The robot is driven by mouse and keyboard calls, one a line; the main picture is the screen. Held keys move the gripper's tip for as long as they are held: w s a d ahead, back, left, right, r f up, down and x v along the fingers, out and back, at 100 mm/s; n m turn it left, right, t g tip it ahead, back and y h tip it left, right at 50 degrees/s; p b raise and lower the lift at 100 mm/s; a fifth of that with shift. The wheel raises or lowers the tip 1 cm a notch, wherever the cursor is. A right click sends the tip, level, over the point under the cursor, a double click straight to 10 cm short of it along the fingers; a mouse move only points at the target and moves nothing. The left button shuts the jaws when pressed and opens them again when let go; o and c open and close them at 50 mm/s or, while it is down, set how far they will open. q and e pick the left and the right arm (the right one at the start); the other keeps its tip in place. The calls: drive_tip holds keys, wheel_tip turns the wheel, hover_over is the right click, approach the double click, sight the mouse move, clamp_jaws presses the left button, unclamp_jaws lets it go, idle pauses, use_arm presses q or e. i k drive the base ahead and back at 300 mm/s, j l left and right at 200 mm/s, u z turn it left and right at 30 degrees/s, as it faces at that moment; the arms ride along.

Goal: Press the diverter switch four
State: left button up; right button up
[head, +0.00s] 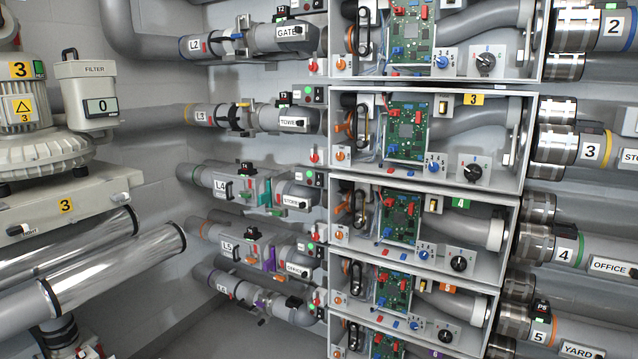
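The open box marked with a green 4 label (461,203) is in the middle row of the head view. Inside are a green circuit board (399,216), a small rocker switch (433,205), a black rotary knob (459,263) and a blue knob (424,254). An orange button (339,235) sits at its lower left. Left of it, the L4 pipe (220,185) carries a small black T4 unit (247,168) and a panel with green and red buttons (311,176). I cannot tell which of these is the diverter switch. Neither gripper is in view.
Similar boxes stand above and below, including one with a yellow 3 label (473,99). Numbered pipes (566,252) fill the right side. A blower marked 3 (40,120) and shiny tubes (115,270) take up the left. Bare floor (225,330) shows low in the middle.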

sight(318, 177)
drive_tip(key=u, duration=0.35)
drive_tip(key=i+l+u, duration=0.55)
drive_tip(key=l+u, duration=0.15)
drive_tip(key=l, duration=0.15)
drive_tip(key=i+l+u, duration=0.2)
drive_tip(key=l, duration=0.15)
drive_tip(key=i+l, duration=0.1)
drive_tip(key=l, duration=0.3)
drive_tip(key=i+l, duration=0.15)
drive_tip(key=l, duration=0.25)
drive_tip(key=i+l, duration=0.1)
drive_tip(key=l, duration=0.25)
drive_tip(key=i+l+u, duration=0.1)
drive_tip(key=l, duration=0.3)
